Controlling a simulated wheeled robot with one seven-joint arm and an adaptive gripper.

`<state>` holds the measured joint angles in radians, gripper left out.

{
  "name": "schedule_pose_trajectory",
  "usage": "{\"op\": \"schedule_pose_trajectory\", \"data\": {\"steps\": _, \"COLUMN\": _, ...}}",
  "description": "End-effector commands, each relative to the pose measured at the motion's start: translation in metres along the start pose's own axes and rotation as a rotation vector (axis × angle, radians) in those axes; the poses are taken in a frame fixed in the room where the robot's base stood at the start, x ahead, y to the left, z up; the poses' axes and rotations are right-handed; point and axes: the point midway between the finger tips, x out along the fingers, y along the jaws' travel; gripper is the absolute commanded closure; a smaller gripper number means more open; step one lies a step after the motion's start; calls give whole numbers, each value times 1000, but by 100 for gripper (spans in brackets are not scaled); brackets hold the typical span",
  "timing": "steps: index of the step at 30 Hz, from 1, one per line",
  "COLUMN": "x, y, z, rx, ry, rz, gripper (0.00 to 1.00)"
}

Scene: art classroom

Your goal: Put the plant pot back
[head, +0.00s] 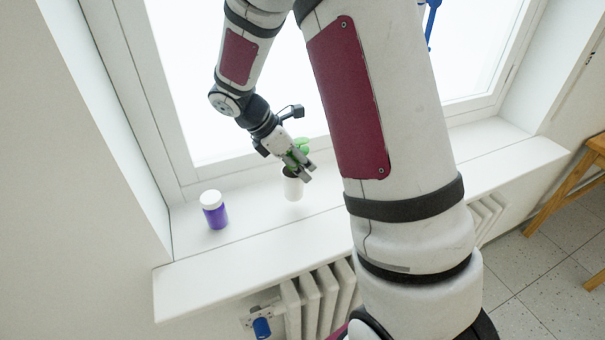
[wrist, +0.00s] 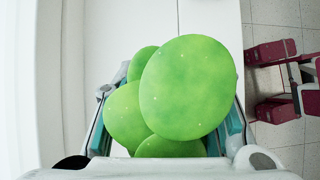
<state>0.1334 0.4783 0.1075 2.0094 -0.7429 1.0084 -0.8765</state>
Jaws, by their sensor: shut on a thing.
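The plant pot (head: 293,187) is a small white pot with dark soil and green, rounded cactus-like pads (head: 301,147). In the head view it is at the white window sill (head: 250,222), upright; I cannot tell whether its base touches the sill. My gripper (head: 299,168) is shut on the plant pot near its top. In the wrist view the green pads (wrist: 187,87) fill the middle between my fingers and hide the pot below.
The window (head: 180,80) is close behind. A radiator (head: 318,300) is below the sill. The sill between jar and pot is clear. A wooden stool (head: 570,185) is at the right.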

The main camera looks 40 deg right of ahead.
Motion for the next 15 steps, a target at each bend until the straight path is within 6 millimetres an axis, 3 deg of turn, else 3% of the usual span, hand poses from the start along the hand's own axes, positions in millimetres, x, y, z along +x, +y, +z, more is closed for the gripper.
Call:
{"op": "schedule_pose_trajectory", "data": {"steps": 8, "x": 26, "y": 1, "z": -16, "rx": -2, "ry": -1, "rz": -1, "gripper": 100}}
{"op": "schedule_pose_trajectory", "data": {"steps": 15, "x": 27, "y": 2, "z": -18, "rx": -1, "ry": -1, "rz": 1, "gripper": 100}}
